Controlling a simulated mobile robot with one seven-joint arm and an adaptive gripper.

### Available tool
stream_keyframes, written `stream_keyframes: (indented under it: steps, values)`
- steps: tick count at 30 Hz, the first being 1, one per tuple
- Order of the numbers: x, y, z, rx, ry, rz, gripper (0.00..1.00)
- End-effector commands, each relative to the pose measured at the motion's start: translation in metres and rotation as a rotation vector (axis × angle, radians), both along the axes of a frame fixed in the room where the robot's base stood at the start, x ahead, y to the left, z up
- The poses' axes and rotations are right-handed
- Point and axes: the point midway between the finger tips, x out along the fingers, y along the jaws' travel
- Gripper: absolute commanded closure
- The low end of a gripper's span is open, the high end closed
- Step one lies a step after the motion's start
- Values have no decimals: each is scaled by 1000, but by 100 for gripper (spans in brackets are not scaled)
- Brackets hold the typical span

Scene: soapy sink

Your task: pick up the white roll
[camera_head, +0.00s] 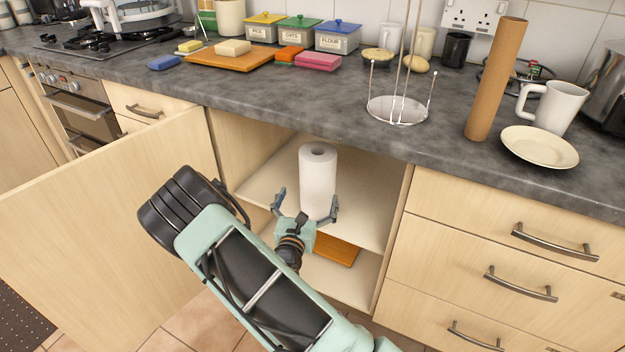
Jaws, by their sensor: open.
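The white roll (318,178) stands upright on the upper shelf (362,222) inside the open cupboard below the worktop. My gripper (307,203) is open in front of the roll, with one finger to its left and one to its right. The fingers look spread wider than the roll; I cannot tell whether either touches it. My gripper hides the roll's lower front edge.
The open cupboard door (110,205) stands to the left of my arm. Drawers (490,265) with metal handles are at the right. An orange board (337,250) lies on the lower shelf. On the worktop (300,100) stand a wire holder (398,110), a brown cardboard tube (497,80), a plate (540,147) and a mug (556,107).

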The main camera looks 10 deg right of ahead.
Motion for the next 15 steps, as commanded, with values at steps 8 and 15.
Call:
stream_keyframes:
  steps: [8, 15]
  values:
    - [38, -16, -1, 1, -1, -2, 1]
    - [58, -26, 1, 2, -4, -4, 1]
